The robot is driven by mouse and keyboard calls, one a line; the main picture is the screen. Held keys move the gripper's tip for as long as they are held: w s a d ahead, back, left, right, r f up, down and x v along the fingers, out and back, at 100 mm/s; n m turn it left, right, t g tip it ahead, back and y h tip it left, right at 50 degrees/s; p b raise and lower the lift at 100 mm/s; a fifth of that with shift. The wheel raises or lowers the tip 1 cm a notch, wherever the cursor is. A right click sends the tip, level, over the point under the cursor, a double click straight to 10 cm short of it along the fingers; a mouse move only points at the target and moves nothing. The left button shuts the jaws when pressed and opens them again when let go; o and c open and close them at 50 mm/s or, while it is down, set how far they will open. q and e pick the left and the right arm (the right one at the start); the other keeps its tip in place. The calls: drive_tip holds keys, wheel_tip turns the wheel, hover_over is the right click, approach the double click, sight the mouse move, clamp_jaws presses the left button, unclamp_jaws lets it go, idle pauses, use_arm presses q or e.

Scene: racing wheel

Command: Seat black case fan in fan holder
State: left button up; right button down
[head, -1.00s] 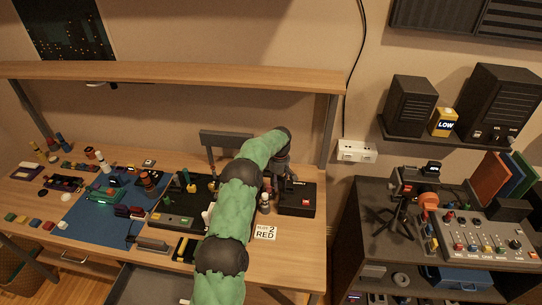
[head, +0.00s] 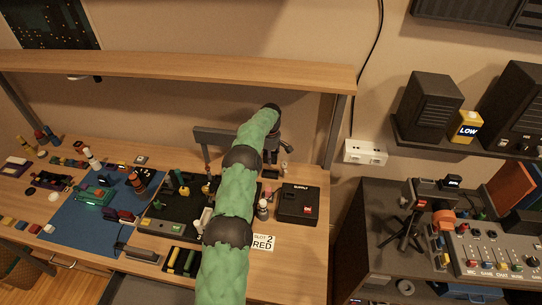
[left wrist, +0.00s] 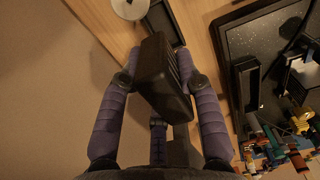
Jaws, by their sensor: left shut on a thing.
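My left gripper (head: 276,152) is over the back right of the wooden workbench, at the end of my green-sleeved arm. In the left wrist view its purple fingers (left wrist: 160,95) are shut around a black, boxy, ribbed thing, which looks like the black case fan (left wrist: 162,75). The fan is held tilted. In the head view the fan is mostly hidden by my arm and gripper. I cannot pick out the fan holder for certain; a dark-rimmed frame (left wrist: 167,22) lies beyond the fan in the left wrist view. My right gripper is not in view.
A black box with a red switch (head: 298,203) and a small bottle (head: 262,209) stand right of my arm.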

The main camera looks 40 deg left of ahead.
use_arm(q)
drive_tip(key=shift+f+b, duration=1.85)
drive_tip(key=shift+f, duration=1.05)
drive_tip(key=shift+b, duration=0.45)
drive_tip(key=shift+f+b, duration=0.45)
drive_tip(key=shift+f, duration=0.35)
drive_tip(key=shift+r, duration=0.25)
drive_tip(key=shift+r, duration=0.3)
idle(2.0)
drive_tip(key=shift+f+b, duration=0.6)
drive_tip(key=shift+f, duration=0.1)
